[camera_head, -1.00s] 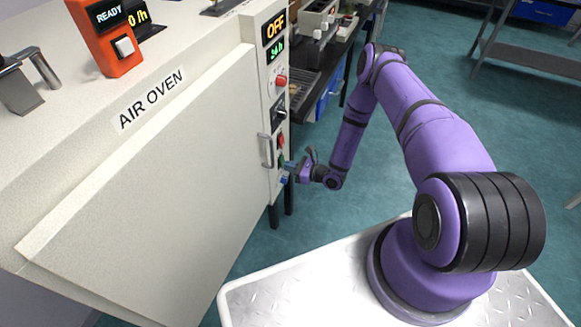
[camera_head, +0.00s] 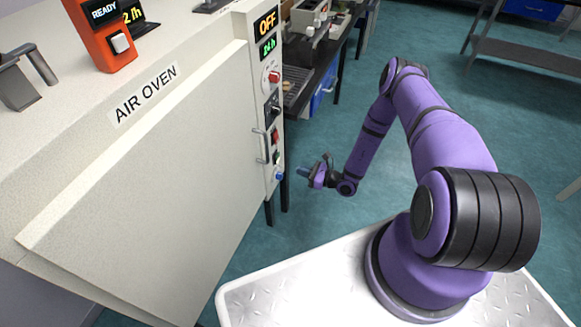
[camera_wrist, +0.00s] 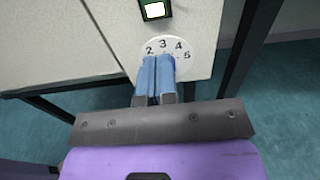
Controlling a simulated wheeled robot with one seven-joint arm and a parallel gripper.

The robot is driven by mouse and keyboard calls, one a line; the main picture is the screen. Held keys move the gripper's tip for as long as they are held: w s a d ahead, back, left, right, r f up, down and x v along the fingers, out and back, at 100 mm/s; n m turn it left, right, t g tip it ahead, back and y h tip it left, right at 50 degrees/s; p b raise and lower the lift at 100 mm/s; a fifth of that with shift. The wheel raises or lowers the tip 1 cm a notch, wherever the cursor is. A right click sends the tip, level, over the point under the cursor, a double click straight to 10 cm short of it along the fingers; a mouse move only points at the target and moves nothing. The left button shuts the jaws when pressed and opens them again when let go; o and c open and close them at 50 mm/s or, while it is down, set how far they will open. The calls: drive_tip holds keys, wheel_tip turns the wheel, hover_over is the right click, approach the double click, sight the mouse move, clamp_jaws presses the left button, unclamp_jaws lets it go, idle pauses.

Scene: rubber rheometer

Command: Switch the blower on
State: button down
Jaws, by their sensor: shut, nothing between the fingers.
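The air oven's narrow control panel (camera_head: 261,90) shows at the centre of the head view, with an orange OFF display on top. Down it are a green display, a red knob (camera_head: 273,77), a dark switch (camera_head: 272,107), a red control (camera_head: 275,133), a small green control (camera_head: 277,157) and a blue knob (camera_head: 280,176). No blower label is readable. My gripper (camera_head: 302,171) is shut and empty, to the right of the panel's lower end and apart from it. In the wrist view its blue fingers (camera_wrist: 155,75) partly cover a numbered white dial (camera_wrist: 172,46); a dark-framed switch with a bright face (camera_wrist: 154,9) lies above.
The oven door handle (camera_head: 261,146) sticks out left of the lower controls. An orange READY unit (camera_head: 105,40) stands on the oven top. A dark bench (camera_head: 325,65) stands behind the oven. Open floor (camera_head: 310,225) lies right of the panel.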

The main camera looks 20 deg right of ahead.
drive_tip(key=v, duration=0.6)
drive_tip(key=shift+f, duration=0.5)
drive_tip(key=shift+s+d, duration=0.1)
drive_tip(key=w+a+r+n+g+y, duration=0.15)
drive_tip(key=r+n+g, duration=0.5)
drive_tip(key=r, duration=0.95)
drive_tip(key=w+a+r+n+g, duration=0.25)
drive_tip(key=r+n+g, duration=0.35)
drive_tip(key=r, duration=0.9)
drive_tip(key=s+a+r+n+g+h, duration=0.1)
drive_tip(key=s+r+n+h, duration=0.25)
drive_tip(key=r, duration=0.55)
drive_tip(key=s+a+r+n+h, duration=0.2)
drive_tip(key=s+r+n, duration=0.2)
drive_tip(key=r, duration=0.5)
drive_tip(key=s+r+n+t+h, duration=0.3)
drive_tip(key=s+r+h, duration=0.1)
drive_tip(key=s+r, duration=0.5)
drive_tip(key=s+d+r+n+t+h, duration=0.1)
drive_tip(key=s+r+n+t+h, duration=0.2)
drive_tip(key=s+r, duration=0.6)
drive_tip(key=s+n+h, duration=0.1)
drive_tip(key=s, duration=0.4)
drive_tip(key=shift+s+d+h, duration=0.25)
drive_tip(key=shift+s+h, duration=0.05)
